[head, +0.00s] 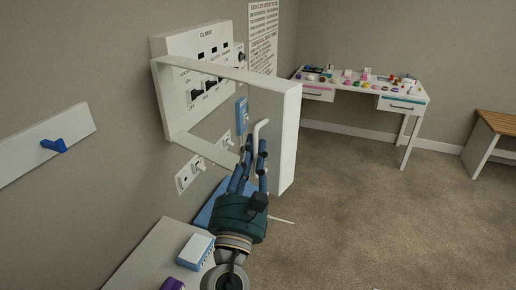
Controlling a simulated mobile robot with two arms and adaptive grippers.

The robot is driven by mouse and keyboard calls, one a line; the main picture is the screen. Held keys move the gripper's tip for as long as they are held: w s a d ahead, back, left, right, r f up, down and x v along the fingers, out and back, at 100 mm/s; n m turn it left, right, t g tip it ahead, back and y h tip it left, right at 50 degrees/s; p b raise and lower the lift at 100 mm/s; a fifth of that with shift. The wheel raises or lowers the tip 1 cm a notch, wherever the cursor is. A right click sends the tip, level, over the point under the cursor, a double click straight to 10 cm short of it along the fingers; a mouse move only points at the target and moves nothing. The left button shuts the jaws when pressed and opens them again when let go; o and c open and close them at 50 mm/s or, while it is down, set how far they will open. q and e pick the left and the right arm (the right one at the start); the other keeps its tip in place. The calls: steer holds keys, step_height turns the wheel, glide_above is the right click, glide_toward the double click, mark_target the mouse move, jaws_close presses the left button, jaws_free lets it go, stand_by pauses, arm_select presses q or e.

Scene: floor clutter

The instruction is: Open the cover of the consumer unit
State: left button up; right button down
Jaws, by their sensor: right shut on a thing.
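The consumer unit (188,44) is a white box on the grey wall at upper left, with several black switches on its face. Its white cover (291,140) stands out from the wall like a frame, and the switches show behind its top edge. A pale, bent handle (260,127) shows at the cover. My right gripper (252,155), with blue fingers, is shut around the lower part of this handle. The fingers partly hide the handle and its join to the cover. My left gripper is not in view.
A white wall plate with a blue hook (54,145) is at left. Sockets (187,174) sit below the unit. A white surface (150,262) with a blue-and-white box (194,250) is below. A cluttered desk (345,88) stands at the back. The carpet at right is clear.

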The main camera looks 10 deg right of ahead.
steer(key=c, duration=1.9)
jaws_free()
steer(key=shift+c, duration=0.2)
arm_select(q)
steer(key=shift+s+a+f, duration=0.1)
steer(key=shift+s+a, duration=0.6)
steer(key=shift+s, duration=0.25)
arm_select(e)
steer(key=v, duration=1.2)
